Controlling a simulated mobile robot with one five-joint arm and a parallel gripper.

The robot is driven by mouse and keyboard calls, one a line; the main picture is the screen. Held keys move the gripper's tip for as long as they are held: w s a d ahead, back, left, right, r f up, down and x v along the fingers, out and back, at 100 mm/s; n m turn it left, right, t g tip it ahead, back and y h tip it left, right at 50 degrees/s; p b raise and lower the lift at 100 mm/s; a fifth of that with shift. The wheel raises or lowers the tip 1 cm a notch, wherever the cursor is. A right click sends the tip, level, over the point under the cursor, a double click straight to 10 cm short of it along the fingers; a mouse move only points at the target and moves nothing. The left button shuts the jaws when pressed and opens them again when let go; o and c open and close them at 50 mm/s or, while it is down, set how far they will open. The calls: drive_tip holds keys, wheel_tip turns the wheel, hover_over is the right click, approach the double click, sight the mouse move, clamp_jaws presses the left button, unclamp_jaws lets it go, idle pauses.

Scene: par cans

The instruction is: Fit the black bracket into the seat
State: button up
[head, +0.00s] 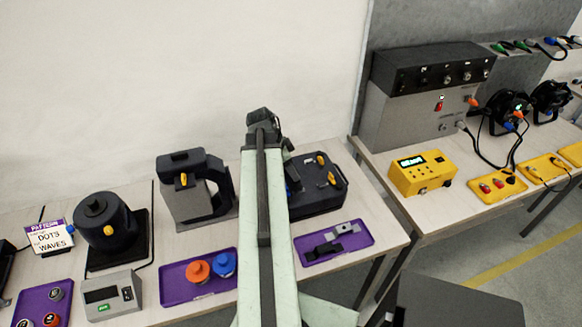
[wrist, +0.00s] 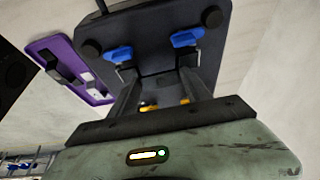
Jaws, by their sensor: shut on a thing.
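A black fixture (head: 325,192) with orange levers stands on the table, partly hidden behind my arm. In the wrist view the fixture (wrist: 150,45) fills the upper middle and shows two blue levers. My gripper (wrist: 154,75) is against or just over it, shut on a dark thing. This thing blends with the fixture, so I cannot tell whether it is a black bracket. In the head view my arm hides the gripper. A purple tray (head: 362,236) to the right of my arm holds a dark bracket-like piece (head: 326,248) and a grey one (head: 349,229). I cannot make out the seat.
Left of my arm stand a grey-black stand (head: 190,190) and a purple tray with an orange knob (head: 197,270) and a blue knob (head: 223,264). A second table at right carries a yellow box (head: 421,173) and a large metal unit (head: 425,100). A wall rises behind.

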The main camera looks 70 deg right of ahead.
drive_tip(key=shift+f+b, duration=0.75)
drive_tip(key=o, duration=1.6)
drive_tip(key=shift+r, duration=0.15)
drive_tip(key=p+v, duration=0.7)
drive_tip(key=shift+r, duration=0.3)
